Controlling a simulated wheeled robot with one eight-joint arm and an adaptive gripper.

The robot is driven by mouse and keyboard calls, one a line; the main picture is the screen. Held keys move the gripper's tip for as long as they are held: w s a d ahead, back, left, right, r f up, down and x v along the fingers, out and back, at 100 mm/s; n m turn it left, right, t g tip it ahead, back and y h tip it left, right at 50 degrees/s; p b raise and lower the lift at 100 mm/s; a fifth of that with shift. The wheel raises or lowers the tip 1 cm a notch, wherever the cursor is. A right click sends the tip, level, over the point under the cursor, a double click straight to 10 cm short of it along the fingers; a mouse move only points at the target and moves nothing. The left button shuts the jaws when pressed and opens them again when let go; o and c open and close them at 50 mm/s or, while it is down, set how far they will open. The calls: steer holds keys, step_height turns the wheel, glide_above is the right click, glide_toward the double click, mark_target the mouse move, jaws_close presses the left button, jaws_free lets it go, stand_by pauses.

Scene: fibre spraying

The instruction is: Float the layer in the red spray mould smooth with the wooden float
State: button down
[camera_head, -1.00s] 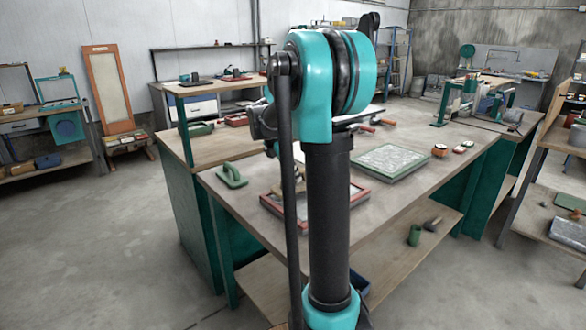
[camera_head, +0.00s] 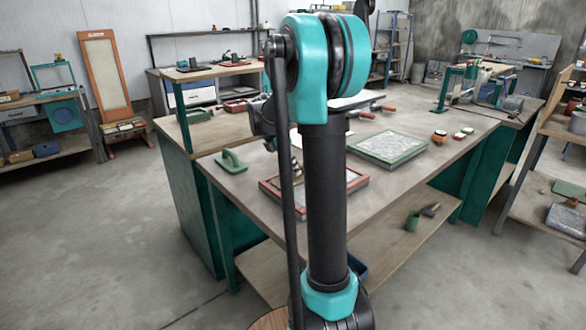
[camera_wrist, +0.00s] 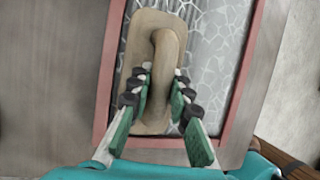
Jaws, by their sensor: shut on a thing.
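The red spray mould (camera_head: 357,182) lies on the big workbench, partly hidden behind my arm in the head view. In the wrist view its red rim (camera_wrist: 244,75) frames a pale grey layer (camera_wrist: 215,45) with a net of light lines. My gripper (camera_wrist: 162,76) is shut on the handle of the wooden float (camera_wrist: 136,58). The float lies over the left part of the layer, its long side roughly along the mould's left rim. Whether its underside touches the layer cannot be told. In the head view the float is hidden.
A green float (camera_head: 231,161) lies left of the mould on the workbench (camera_head: 225,185). A green-framed panel (camera_head: 388,147) lies behind it to the right. An orange-topped round item (camera_head: 439,137) and small blocks stand further right. The bench's front strip is clear.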

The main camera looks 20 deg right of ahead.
steer(key=shift+f, duration=0.1)
steer(key=shift+d, duration=0.1)
steer(key=shift+w+d, duration=0.35)
steer(key=shift+d, duration=0.5)
steer(key=shift+w+d, duration=0.35)
steer(key=shift+d, duration=0.55)
steer(key=shift+w+d, duration=0.3)
steer(key=shift+d, duration=0.6)
steer(key=shift+w+d, duration=0.35)
steer(key=shift+d, duration=0.55)
steer(key=shift+w+d, duration=0.3)
steer(key=shift+d, duration=0.55)
steer(key=shift+w+d, duration=0.35)
steer(key=shift+d, duration=0.55)
steer(key=shift+s+a, duration=0.65)
steer(key=shift+a, duration=1.15)
steer(key=shift+s+a, duration=0.7)
steer(key=shift+a, duration=1.15)
steer(key=shift+s+a, duration=0.65)
steer(key=shift+a, duration=1.15)
steer(key=shift+r, duration=3.45)
